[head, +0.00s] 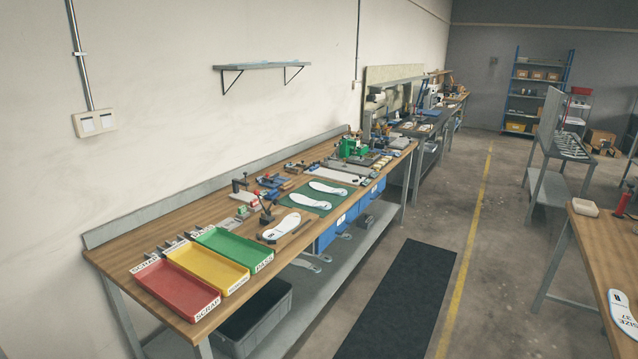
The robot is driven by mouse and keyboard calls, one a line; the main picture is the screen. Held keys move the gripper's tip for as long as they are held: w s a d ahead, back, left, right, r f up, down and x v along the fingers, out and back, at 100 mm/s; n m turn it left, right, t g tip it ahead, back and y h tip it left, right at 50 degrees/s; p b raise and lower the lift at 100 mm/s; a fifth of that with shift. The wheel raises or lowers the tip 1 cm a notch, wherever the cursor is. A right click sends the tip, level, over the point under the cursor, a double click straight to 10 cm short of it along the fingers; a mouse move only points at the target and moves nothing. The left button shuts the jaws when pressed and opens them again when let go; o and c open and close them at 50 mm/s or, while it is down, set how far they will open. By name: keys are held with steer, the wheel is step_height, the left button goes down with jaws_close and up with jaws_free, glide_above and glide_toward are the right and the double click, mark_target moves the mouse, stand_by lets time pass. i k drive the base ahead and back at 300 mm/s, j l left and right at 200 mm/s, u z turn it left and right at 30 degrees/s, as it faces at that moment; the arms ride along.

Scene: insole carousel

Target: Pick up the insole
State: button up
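Several white insoles are in the head view. One insole (282,226) lies on the bare wood of the long workbench, just right of the green tray. My gripper is not in view.
Red (180,287), yellow (208,268) and green (233,250) trays stand at the workbench's near end. Small fixtures and a green device (352,147) stand behind the insoles. A black floor mat (405,300) and open floor lie between the workbench and right bench (590,255).

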mark_target(318, 186)
steer(key=i+l+z, duration=0.15)
steer(key=i+z, duration=0.15)
steer(key=i, duration=0.65)
steer(key=i+j+z, duration=0.1)
steer(key=i+z, duration=0.25)
steer(key=i, duration=0.55)
steer(key=i+u, duration=0.3)
steer(key=i, duration=0.15)
steer(key=i+u, duration=0.35)
steer(key=i+l+u, duration=0.3)
steer(key=i, duration=0.2)
steer(key=i+l+u, duration=0.3)
steer(key=i+j, duration=0.05)
steer(key=i, duration=0.05)
